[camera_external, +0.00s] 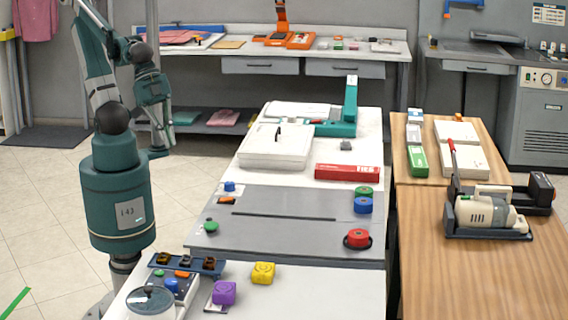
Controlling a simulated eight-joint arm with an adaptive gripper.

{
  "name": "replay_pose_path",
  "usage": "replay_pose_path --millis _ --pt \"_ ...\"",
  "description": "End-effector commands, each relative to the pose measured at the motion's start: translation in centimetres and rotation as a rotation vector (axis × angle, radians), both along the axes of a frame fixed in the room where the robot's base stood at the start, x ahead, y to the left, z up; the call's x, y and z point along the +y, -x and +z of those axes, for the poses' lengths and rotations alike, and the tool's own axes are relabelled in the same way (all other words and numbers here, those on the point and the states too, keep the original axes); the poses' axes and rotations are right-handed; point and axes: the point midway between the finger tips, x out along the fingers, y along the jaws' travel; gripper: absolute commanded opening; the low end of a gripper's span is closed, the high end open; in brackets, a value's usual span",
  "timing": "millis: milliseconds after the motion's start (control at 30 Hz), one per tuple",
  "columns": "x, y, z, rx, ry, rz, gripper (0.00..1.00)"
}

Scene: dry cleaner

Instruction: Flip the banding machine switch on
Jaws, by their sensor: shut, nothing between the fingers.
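A grey flat top with a long dark slot (290,216) is set into the near part of the long white table; it looks like the banding machine, though no label is readable. Small coloured controls sit on it: a blue one (229,187), a green knob (210,227), and an orange piece (226,200). I cannot tell which control is the switch or whether it is on. My arm stands left of the table and folds down at its end. My gripper (158,152) hangs left of the table, small and partly unclear, shut and empty, well apart from the grey top.
Red, blue and green round pieces (357,239) line its right side. A red box (347,171) and white case (276,146) lie behind. A control box (170,286), purple block (224,292) and yellow block (263,273) stand in front. A motor unit (487,213) occupies the wooden table.

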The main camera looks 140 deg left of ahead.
Motion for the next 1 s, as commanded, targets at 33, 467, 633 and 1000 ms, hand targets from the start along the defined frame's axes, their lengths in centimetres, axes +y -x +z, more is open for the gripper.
replay_pose_path --millis 33,467,633,1000 --pt "0.6 -0.3 0.1 0.011 -0.013 -0.010 0.00" --pt "5.0 -1.9 -1.0 0.121 -0.127 -0.140 0.00" --pt "6.9 -2.3 -1.6 0.168 -0.164 -0.194 0.00" --pt "11.0 -2.9 -3.1 0.268 -0.228 -0.319 0.00"
